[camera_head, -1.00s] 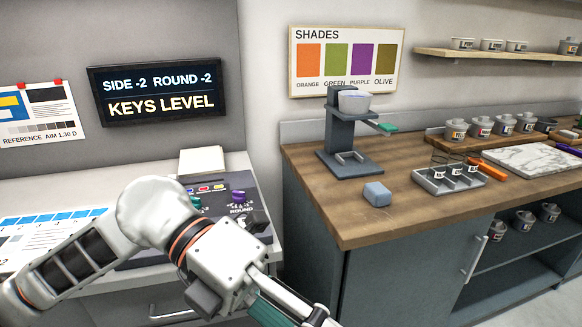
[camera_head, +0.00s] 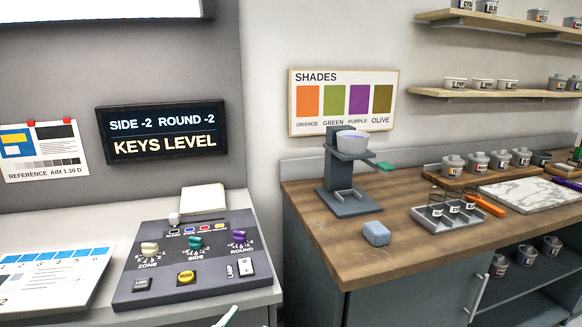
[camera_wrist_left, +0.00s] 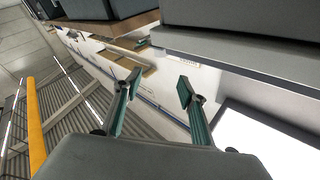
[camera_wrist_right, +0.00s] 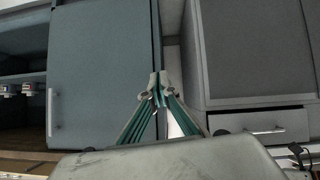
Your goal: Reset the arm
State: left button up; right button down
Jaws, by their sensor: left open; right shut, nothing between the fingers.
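My left gripper (camera_wrist_left: 158,86) shows in the left wrist view with its two teal fingers spread apart and nothing between them. A grey worktop edge and a dark cabinet are above it in that view. My right gripper (camera_wrist_right: 158,86) shows in the right wrist view with its fingertips together and nothing held. It is in front of grey cabinet fronts.
A control panel (camera_head: 190,262) with several knobs stands on the left counter, below a display (camera_head: 163,131) reading KEYS LEVEL. The wooden counter (camera_head: 325,235) on the right holds a grey stand (camera_head: 340,175), a blue-grey block (camera_head: 376,233), a compartment tray (camera_head: 430,222) and jars.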

pick_arm(q)
jog(key=s+a+f+n+g+y, duration=0.2)
jog(key=s+f, duration=0.3)
jog(key=f, duration=0.4)
jog(key=s+a+f+n+g+y, duration=0.2)
jog(key=s+a+f, duration=0.3)
jog(key=f, duration=0.5)
jog(key=s+a+f+n+g+y, duration=0.1)
jog(key=s+a+f+g+y, duration=0.2)
jog(key=s+f, duration=0.4)
notch_tip(320, 180, down, 3)
jog(key=shift+a+r+n+p, duration=0.2)
jog(key=shift+a+n+p, duration=0.1)
jog(key=shift+n, duration=0.1)
